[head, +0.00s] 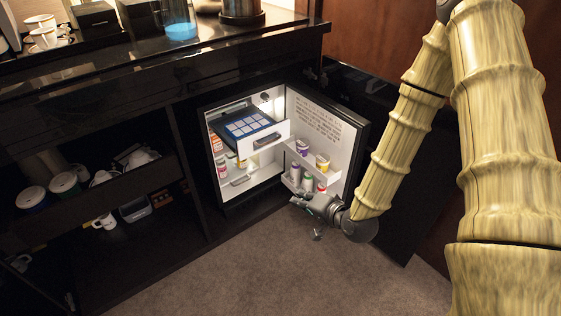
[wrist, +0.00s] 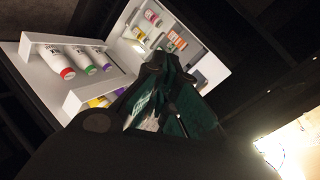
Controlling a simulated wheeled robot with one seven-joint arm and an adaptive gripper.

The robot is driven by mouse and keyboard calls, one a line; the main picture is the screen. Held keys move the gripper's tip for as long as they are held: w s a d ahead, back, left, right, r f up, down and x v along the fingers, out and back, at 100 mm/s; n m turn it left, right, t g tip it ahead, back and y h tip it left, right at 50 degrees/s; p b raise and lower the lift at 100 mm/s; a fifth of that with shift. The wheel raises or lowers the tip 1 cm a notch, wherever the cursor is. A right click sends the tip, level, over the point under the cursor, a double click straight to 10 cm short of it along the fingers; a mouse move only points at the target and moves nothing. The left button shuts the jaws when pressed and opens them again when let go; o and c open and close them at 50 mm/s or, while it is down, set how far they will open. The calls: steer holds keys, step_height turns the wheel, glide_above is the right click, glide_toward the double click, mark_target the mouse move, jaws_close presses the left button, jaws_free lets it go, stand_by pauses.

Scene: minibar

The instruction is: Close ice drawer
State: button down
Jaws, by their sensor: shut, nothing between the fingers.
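The ice drawer (head: 262,140) is near the top of the open minibar fridge. Its white front stands out from the fridge body, and a blue ice tray (head: 246,124) with pale squares sits in it. A dark handle is on the drawer front. My gripper (head: 300,199) is shut and empty, low in front of the open fridge door's bottom shelf, below and to the right of the drawer. In the wrist view my gripper (wrist: 172,75) points toward the lit fridge interior; I cannot clearly make out the drawer there.
The fridge door (head: 330,125) is swung open to the right, with several bottles and cups on its shelves; the bottles (wrist: 75,62) also show in the wrist view. Dark cabinet shelves (head: 110,190) with mugs are at left. Carpet (head: 270,265) in front is clear.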

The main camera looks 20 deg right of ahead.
steer(key=w+d+r+m+t+y+b, duration=0.4)
steer(key=t+b, duration=0.3)
steer(key=b, duration=0.9)
steer(key=w+a+r+b, duration=0.1)
steer(key=w+a+b, duration=0.1)
steer(key=w, duration=0.5)
steer(key=w+a+r+h+b, duration=0.1)
steer(key=w+a+b, duration=0.1)
steer(key=w+b, duration=0.2)
steer(key=shift+w+a+m, duration=0.3)
steer(key=shift+w+m, duration=0.1)
steer(key=shift+w, duration=1.2)
